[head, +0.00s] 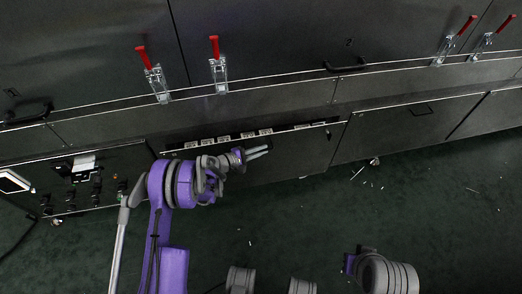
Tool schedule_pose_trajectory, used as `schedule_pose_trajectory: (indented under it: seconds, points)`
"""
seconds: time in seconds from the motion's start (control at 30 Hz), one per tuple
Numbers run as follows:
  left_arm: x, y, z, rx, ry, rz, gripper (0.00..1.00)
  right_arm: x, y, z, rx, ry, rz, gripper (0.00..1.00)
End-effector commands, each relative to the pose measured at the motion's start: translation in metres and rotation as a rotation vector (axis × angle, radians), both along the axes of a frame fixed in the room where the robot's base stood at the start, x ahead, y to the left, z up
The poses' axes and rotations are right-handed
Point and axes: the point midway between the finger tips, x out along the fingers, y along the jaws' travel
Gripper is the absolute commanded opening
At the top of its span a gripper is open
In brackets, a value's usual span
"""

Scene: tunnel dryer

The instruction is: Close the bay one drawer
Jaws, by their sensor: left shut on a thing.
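The drawer (300,150) in the dark lower cabinet row stands partly pulled out. A narrow opening shows along its top, with several pale labelled items (228,138) inside. My left gripper (258,152) is at the drawer's front, left of its middle. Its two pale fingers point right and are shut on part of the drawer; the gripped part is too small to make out. My left wrist hides the drawer's lower left part. My right gripper is not in view.
Red-handled toggle clamps (215,62) and black handles (346,66) line the panels above. Small pale debris (368,178) lies on the dark green floor, which is otherwise largely clear.

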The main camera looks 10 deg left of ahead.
Motion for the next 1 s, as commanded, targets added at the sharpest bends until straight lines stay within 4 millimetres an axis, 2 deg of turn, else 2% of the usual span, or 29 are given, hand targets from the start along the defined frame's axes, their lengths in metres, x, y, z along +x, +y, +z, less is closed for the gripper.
schedule_pose_trajectory:
  seconds: [0.87, 1.0]
  points:
    - [0.0, 0.0006, 0.0002, -0.001, -0.001, 0.001, 0.0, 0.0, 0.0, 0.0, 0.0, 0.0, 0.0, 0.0]
    - [0.0084, 0.0045, -0.0012, -0.001, 0.0, 0.002, 0.0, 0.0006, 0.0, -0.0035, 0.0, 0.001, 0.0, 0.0]
